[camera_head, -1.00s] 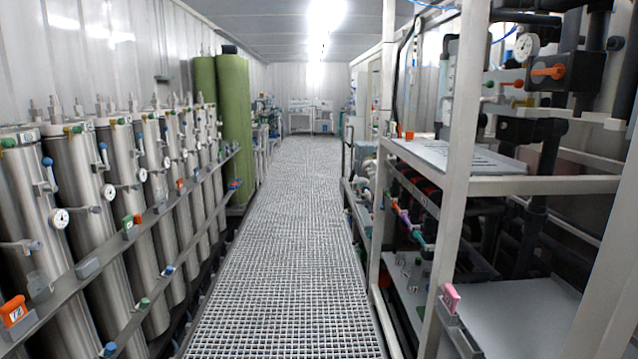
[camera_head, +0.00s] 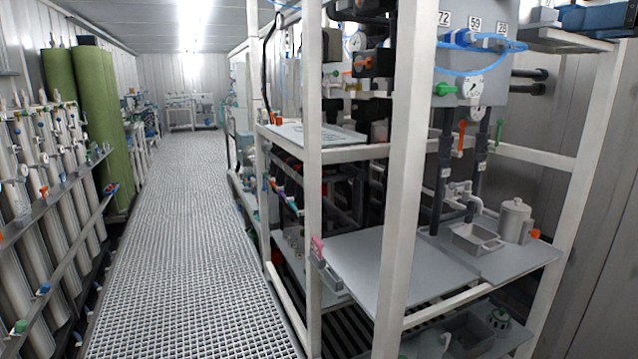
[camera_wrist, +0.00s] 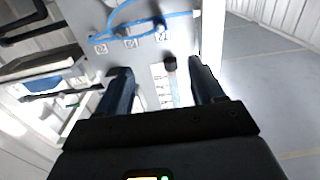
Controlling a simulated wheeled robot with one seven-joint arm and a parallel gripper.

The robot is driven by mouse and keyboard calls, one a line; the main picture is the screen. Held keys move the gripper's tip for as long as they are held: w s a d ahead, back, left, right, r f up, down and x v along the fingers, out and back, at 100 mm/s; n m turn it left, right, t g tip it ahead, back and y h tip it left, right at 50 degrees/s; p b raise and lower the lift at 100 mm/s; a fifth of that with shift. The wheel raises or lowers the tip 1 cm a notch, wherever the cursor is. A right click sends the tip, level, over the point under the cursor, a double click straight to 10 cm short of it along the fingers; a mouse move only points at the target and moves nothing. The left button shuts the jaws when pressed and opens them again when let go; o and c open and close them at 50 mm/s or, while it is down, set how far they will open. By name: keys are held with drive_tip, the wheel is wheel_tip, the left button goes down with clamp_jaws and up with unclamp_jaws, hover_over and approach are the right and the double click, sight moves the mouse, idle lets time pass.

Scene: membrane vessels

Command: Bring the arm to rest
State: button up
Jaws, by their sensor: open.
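My gripper (camera_wrist: 162,82) shows in the wrist view with its two dark fingers spread apart. It is open, and I see nothing clasped between them. Beyond the fingers is a grey panel (camera_wrist: 183,42) with numbered labels and blue tubing. A dark-topped gauge strip (camera_wrist: 171,85) shows in the gap between the fingers. I cannot tell how far it is from them. My arm and gripper are not clearly seen in the head view.
A white-framed rack (camera_head: 402,180) with shelves, pipes and gauges fills the right of the head view. A grated walkway (camera_head: 180,230) runs clear down the middle. Steel vessels (camera_head: 40,200) and green cylinders (camera_head: 98,110) line the left. Open floor (camera_wrist: 265,90) shows right of the panel.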

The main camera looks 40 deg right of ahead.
drive_tip(key=w+a+f+m+t, duration=0.1)
drive_tip(key=w+a+f+m, duration=0.1)
drive_tip(key=w+f, duration=0.6)
drive_tip(key=w+a+f+m, duration=0.3)
drive_tip(key=w+f, duration=0.1)
drive_tip(key=f, duration=0.8)
drive_tip(key=a+f+m+g+h, duration=0.1)
drive_tip(key=a+f, duration=0.9)
drive_tip(key=f, duration=0.5)
drive_tip(key=s+a+f+n+g+y, duration=0.1)
drive_tip(key=s+a+f+n+g, duration=0.1)
drive_tip(key=s+a+f, duration=0.95)
drive_tip(key=s+a+n+y, duration=0.2)
drive_tip(key=s+a, duration=0.3)
drive_tip(key=s, duration=0.3)
drive_tip(key=s+a+f+n+y, duration=0.1)
drive_tip(key=s+a+n+y, duration=0.1)
drive_tip(key=s+a+n, duration=0.2)
drive_tip(key=s+a, duration=0.2)
drive_tip(key=s, duration=0.2)
drive_tip(key=shift+a+n+g, duration=0.2)
drive_tip(key=shift+n+g, duration=0.1)
drive_tip(key=shift+n, duration=0.1)
